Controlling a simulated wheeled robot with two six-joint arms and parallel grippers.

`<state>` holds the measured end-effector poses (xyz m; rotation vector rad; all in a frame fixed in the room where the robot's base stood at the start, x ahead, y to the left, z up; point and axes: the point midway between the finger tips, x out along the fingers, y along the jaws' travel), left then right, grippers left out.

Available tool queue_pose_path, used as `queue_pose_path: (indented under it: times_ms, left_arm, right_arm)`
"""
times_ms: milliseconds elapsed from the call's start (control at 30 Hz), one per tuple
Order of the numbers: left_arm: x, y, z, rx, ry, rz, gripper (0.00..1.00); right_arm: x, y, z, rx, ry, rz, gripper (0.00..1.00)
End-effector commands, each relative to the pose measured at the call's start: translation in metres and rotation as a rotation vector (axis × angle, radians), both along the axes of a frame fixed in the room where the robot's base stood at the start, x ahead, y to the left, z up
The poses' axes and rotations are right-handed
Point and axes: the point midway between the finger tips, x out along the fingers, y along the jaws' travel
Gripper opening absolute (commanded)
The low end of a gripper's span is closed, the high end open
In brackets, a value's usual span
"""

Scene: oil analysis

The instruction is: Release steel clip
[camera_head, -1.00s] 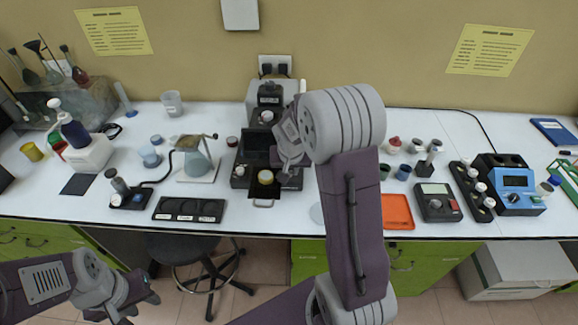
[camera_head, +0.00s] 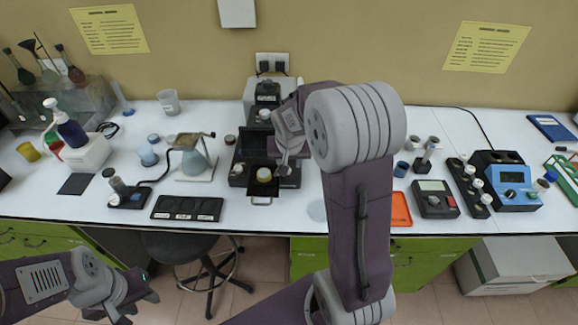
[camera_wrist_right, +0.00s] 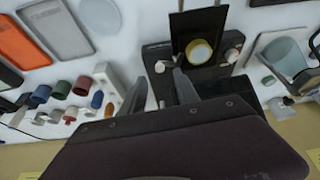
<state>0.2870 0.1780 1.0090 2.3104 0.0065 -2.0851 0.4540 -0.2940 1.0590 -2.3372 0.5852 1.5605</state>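I cannot make out a steel clip in either view. My right gripper (camera_wrist_right: 160,88) has its two dark fingers apart, with nothing visible gripped between them. In the head view it hangs at the right side of a black instrument (camera_head: 238,168). In the wrist view that instrument (camera_wrist_right: 158,52) lies just beyond the fingers, with a pale knob near their tips. The cup also shows in the wrist view (camera_wrist_right: 199,51). My left gripper (camera_head: 132,301) is low at the left, off the table; its fingers are unclear.
A glass vessel on a stand (camera_head: 196,160) is left of the instrument, with a black three-well tray (camera_head: 187,208) in front. An orange tray (camera_head: 400,208), grey meter (camera_head: 435,198) and blue device (camera_head: 505,182) stand right. A stool (camera_head: 192,246) is below the table.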

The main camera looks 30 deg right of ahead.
Motion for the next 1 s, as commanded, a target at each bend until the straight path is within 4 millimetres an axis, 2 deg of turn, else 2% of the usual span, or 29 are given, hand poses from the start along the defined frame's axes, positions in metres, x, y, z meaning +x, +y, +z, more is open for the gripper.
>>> queue_pose_path:
  times_ms: [100,233,767,833,867,933,1000]
  left_arm:
    - [0.000,0.000,-0.001,0.000,0.000,0.000,0.36]
    - [0.000,0.000,-0.001,0.000,0.000,0.000,0.36]
    - [0.000,0.000,-0.001,0.000,0.000,0.000,0.36]
    - [0.000,0.000,-0.001,0.000,0.000,0.000,0.36]
    - [0.000,0.000,-0.001,0.000,0.000,0.000,0.36]
    - [0.000,0.000,-0.001,0.000,0.000,0.000,0.36]
    - [0.000,0.000,-0.001,0.000,0.000,0.000,0.36]
  right_arm:
    - [-0.007,0.005,0.023,0.000,-0.005,0.000,0.37]
    - [-0.013,0.007,0.037,0.000,-0.001,0.001,0.37]
    - [-0.015,0.009,0.040,0.000,0.001,0.002,0.37]
    - [-0.011,0.020,0.044,-0.001,-0.009,0.032,0.37]
    - [-0.017,0.032,0.042,0.002,0.001,0.058,0.37]
    - [-0.045,0.059,0.022,0.033,0.061,0.106,0.37]
    - [-0.082,0.084,-0.002,0.061,0.135,0.185,0.37]
